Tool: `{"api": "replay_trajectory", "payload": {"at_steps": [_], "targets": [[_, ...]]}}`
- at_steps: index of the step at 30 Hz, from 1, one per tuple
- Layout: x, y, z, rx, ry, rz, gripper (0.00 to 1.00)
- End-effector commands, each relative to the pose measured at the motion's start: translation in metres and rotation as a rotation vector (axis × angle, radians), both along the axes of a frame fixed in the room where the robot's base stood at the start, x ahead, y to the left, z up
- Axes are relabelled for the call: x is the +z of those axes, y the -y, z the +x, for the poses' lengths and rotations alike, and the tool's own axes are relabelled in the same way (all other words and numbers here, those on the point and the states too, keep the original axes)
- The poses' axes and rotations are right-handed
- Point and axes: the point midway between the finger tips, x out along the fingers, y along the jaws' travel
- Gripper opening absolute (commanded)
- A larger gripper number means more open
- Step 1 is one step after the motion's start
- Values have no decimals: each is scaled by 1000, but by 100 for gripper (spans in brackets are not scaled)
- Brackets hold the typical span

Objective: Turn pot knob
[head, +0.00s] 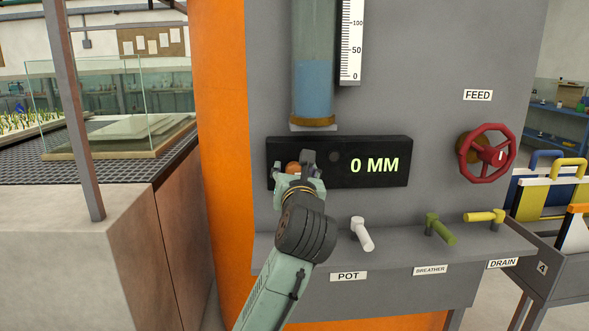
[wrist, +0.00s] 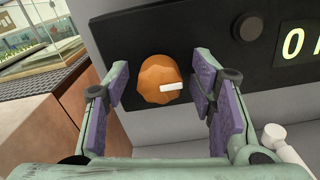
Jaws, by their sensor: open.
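An orange faceted knob (wrist: 157,78) with a white pointer mark sits on the black display panel (head: 400,146). In the wrist view the mark points right and slightly up. In the head view the knob (head: 293,167) is partly hidden by my gripper (head: 294,172). My gripper is open, with its purple-padded fingers to the left and right of the knob. In the wrist view no clear contact shows between the fingers and the knob. A white lever handle (head: 362,234) stands above the label POT (head: 348,276).
The display reads 0 MM. Green (head: 440,230) and yellow (head: 483,216) handles stand right of the white one on the ledge. A red wheel (head: 486,153) is under FEED. A water tube (head: 313,80) stands above the panel. A glass tank (head: 110,110) is at left.

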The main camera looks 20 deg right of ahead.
Motion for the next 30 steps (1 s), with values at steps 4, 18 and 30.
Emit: {"api": "replay_trajectory", "payload": {"at_steps": [4,18,30], "targets": [[0,0,2,0,0,0,51],[0,0,1,1,0,-1,28],[0,0,1,0,0,-1,3]]}}
